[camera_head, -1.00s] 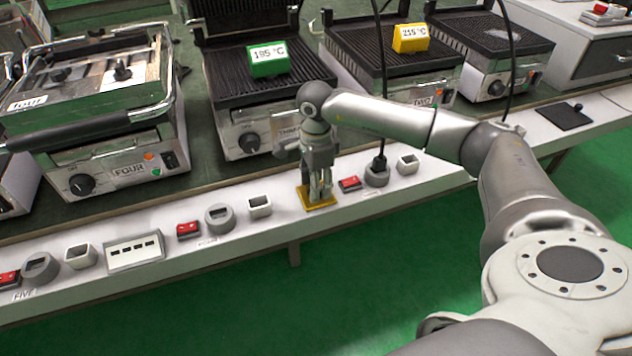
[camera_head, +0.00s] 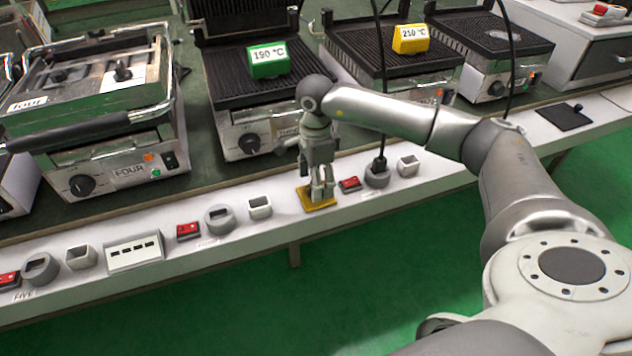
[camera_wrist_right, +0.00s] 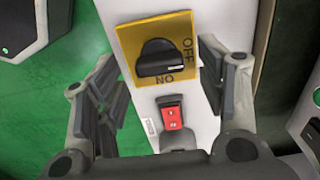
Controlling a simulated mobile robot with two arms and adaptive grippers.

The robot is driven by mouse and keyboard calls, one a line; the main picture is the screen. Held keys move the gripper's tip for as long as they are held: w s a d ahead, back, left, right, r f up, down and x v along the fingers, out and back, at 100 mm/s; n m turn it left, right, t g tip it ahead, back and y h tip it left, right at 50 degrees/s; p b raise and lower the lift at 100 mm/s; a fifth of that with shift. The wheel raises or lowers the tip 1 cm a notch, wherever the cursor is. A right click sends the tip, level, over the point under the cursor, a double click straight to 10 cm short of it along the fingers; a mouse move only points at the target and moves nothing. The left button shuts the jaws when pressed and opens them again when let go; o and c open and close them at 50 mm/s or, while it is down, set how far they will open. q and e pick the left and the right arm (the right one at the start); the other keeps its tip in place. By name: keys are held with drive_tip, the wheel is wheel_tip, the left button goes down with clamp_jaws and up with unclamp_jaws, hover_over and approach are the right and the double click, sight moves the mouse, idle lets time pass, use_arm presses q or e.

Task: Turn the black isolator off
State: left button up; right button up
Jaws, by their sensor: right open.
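The black isolator (camera_wrist_right: 162,58) is a dark rotary knob on a yellow plate (camera_wrist_right: 130,37) marked OFF and ON, seen in the right wrist view. The knob's handle lies across the picture, roughly level. The yellow plate also shows in the head view (camera_head: 311,204), where my gripper hides the knob. My right gripper (camera_wrist_right: 165,84) is open and empty, with one finger on each side of the knob and apart from it. In the head view the right gripper (camera_head: 321,195) points down over the plate. My left gripper is not in view.
A red rocker switch (camera_wrist_right: 172,117) sits close to the plate. It also shows in the head view (camera_head: 349,184), beside a socket with a black plug (camera_head: 377,172). Grills stand behind the ledge, with a green 190 °C display (camera_head: 268,60) and a yellow 210 °C display (camera_head: 410,39).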

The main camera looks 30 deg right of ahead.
wheel_tip(320, 180, up, 11)
drive_tip(key=shift+f, duration=0.15)
idle(0.5)
